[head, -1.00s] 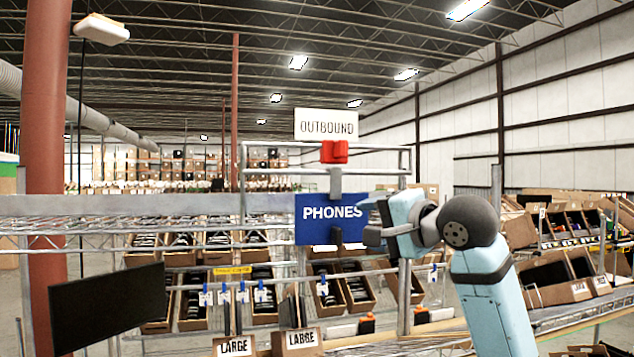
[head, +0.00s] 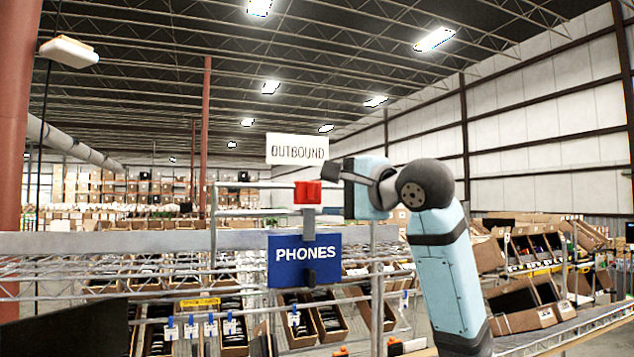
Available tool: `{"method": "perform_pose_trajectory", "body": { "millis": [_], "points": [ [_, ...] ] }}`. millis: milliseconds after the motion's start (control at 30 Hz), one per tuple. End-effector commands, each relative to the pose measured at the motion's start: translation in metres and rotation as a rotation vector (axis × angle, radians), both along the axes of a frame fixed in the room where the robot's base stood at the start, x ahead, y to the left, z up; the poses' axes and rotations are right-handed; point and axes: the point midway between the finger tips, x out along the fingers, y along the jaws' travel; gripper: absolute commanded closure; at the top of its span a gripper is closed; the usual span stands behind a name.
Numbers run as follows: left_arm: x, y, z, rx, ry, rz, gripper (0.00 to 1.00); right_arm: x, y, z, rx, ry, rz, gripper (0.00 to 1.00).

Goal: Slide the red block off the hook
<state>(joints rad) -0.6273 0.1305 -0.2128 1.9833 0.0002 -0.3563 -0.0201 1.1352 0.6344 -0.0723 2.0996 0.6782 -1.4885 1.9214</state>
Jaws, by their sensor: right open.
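The red block (head: 307,192) sits in the middle of the head view, below the white OUTBOUND sign (head: 297,149). It is at the top of a grey upright piece (head: 308,222), apparently the hook, above the blue PHONES sign (head: 290,262). My right gripper (head: 334,171) is just right of the block and slightly above it, pointing left. It is open with nothing between its fingers. The gap to the block is small; I cannot tell whether they touch. My left gripper is not in view.
A metal rail frame (head: 250,185) runs behind the block. Wire shelving with cartons (head: 325,322) stands below the signs. More tilted cartons (head: 522,305) fill the right side. A dark panel (head: 70,330) is at lower left. The space above my right gripper is clear.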

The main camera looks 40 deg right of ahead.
Motion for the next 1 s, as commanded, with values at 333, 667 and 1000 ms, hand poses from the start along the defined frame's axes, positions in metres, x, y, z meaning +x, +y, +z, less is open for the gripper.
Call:
{"method": "perform_pose_trajectory", "body": {
  "millis": [333, 667, 1000],
  "points": [
    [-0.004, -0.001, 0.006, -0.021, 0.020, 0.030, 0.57, 0.041, 0.006, 0.000, -0.001, 0.001, -0.001, 0.40],
    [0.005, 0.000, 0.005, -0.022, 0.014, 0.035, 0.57, 0.044, 0.007, -0.001, -0.001, 0.000, -0.001, 0.43],
    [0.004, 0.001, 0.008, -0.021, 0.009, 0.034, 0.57, 0.044, 0.007, -0.001, -0.001, 0.001, 0.000, 1.00]
  ]
}}
